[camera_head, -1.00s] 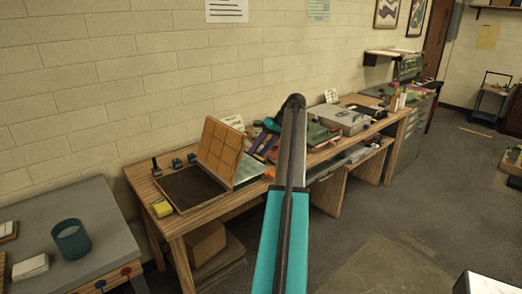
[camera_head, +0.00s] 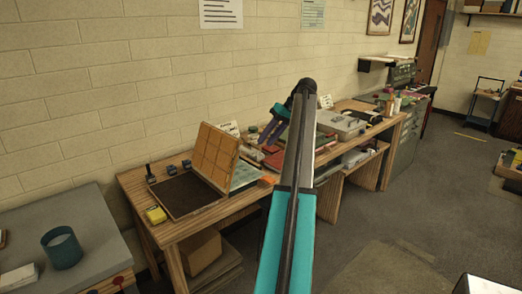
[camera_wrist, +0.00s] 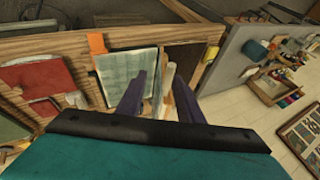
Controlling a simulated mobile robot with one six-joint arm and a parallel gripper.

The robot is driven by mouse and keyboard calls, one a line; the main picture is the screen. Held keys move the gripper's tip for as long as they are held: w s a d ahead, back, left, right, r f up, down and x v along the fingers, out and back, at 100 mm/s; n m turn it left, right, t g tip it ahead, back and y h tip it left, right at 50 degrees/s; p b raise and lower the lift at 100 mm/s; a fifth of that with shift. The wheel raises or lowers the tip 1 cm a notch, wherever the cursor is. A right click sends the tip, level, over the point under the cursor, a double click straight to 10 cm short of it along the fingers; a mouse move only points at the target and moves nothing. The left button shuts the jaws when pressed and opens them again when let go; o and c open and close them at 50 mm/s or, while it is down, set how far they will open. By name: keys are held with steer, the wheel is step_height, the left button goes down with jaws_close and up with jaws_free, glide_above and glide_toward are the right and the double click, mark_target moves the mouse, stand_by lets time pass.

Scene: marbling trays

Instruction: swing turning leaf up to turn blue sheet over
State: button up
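The turning leaf (camera_head: 214,154) is a light wooden panel divided into squares. It stands tilted up on the bench, between a dark flat bed on its left and the pale blue-green sheet (camera_head: 244,175) on its right. In the wrist view the sheet (camera_wrist: 127,75) lies flat left of my fingers, and a pale wooden strip (camera_wrist: 168,77), apparently the leaf seen edge-on, shows between them. My gripper (camera_head: 267,154) has purple fingers, spread apart and empty, also seen in the wrist view (camera_wrist: 159,75). It hangs above the bench, right of the leaf and apart from it.
The dark bed (camera_head: 185,195) has a yellow block (camera_head: 156,214) at its front left corner. An orange piece (camera_head: 270,180) lies beside the sheet. Books and a grey case (camera_head: 341,124) crowd the bench to the right. A grey table with a teal cup (camera_head: 62,248) stands at the left.

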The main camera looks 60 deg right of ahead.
steer(key=shift+p+v, duration=1.55)
steer(key=shift+v, duration=0.9)
steer(key=shift+w+a+r, duration=0.1)
